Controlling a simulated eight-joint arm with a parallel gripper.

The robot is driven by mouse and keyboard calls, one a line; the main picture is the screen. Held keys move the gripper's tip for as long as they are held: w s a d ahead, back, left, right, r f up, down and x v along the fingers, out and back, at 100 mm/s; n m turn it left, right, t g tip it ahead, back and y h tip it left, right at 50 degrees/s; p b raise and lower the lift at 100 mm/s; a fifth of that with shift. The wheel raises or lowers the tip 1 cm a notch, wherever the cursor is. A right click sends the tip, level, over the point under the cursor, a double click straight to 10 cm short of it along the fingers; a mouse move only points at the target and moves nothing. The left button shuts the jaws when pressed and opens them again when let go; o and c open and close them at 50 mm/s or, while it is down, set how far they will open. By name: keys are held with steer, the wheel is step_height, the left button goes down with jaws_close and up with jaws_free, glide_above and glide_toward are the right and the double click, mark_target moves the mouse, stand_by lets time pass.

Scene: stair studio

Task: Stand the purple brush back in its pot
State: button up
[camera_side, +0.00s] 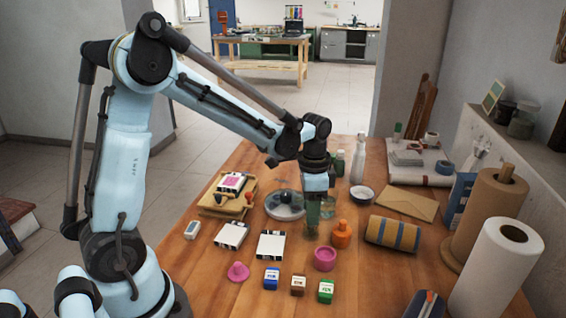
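My gripper (313,212) points down over the middle of the wooden table. Its fingers are small and dark here, and I cannot tell whether they are open or shut. Below and around them is a greenish, glassy shape that I cannot make out clearly. No purple brush can be made out. A pink pot (325,259) stands just in front of my gripper, apart from it; whether it is the brush's pot I cannot tell.
An orange bottle (341,235) stands close right of my gripper, with a striped roll (392,233) beyond it. A grey round dish (285,205) lies to its left. Small blue, brown and green boxes (298,285) line the front. Paper rolls (497,270) stand at right.

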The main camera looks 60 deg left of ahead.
step_height(320, 180, up, 12)
steer(key=shift+f, duration=0.15)
steer(key=shift+s+r, duration=0.15)
steer(key=shift+r, duration=0.2)
steer(key=s+d+f+n+t, duration=0.4)
steer(key=s+n+t, duration=0.2)
steer(key=s, duration=0.3)
steer(key=shift+s+d+f+t, duration=0.15)
steer(key=shift+s+t, duration=0.1)
steer(key=shift+t, duration=0.35)
